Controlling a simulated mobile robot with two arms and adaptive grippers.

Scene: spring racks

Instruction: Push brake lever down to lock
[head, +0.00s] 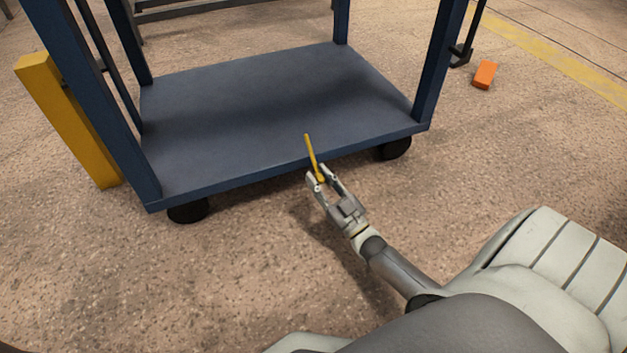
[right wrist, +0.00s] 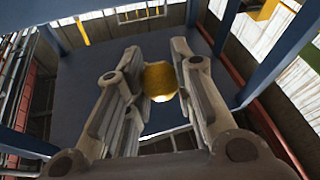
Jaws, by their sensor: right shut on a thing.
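The brake lever (head: 311,156) is a thin yellow bar at the front edge of the blue cart (head: 250,110). It stands up at a slant, leaning a little to the left in the head view. My right gripper (head: 320,177) is at its lower end, shut on it. In the right wrist view the yellow rounded end (right wrist: 159,80) of the lever sits between the two fingers of my right gripper (right wrist: 160,85). The lever's mount is hidden behind the fingers. My left gripper is not in view.
The cart stands on black wheels (head: 188,212) on a concrete floor. An orange block (head: 484,75) lies on the floor at the right. The cart's shelf is empty, and floor in front is clear.

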